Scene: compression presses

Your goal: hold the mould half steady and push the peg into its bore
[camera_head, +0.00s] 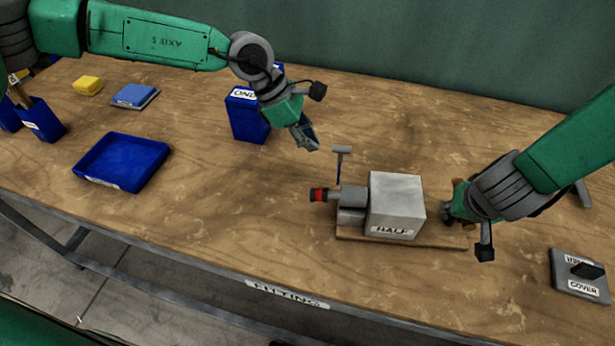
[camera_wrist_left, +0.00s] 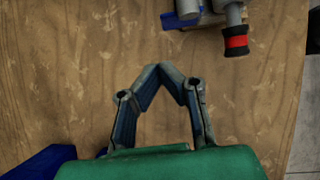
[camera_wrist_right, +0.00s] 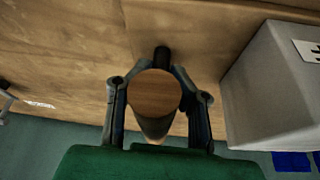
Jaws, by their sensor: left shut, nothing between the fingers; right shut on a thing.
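The mould half (camera_head: 396,205) is a grey block marked HALF, standing on a thin wooden board (camera_head: 450,243); its side also shows in the right wrist view (camera_wrist_right: 275,95). My right gripper (camera_head: 450,208) is at the block's right side. In the right wrist view it is shut on a round piece with a wooden end face (camera_wrist_right: 154,93), apparently the peg, apart from the block. The bore is not visible. My left gripper (camera_head: 310,142) is shut and empty, raised behind and left of the block; its fingertips meet in the left wrist view (camera_wrist_left: 172,70).
A grey fixture with a red-banded black end (camera_head: 320,194) and an upright T-handle (camera_head: 341,152) adjoins the block's left side. A blue bin (camera_head: 247,117) stands behind my left gripper. A blue tray (camera_head: 120,162) lies left; a cover plate (camera_head: 580,275) lies right. The front middle is clear.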

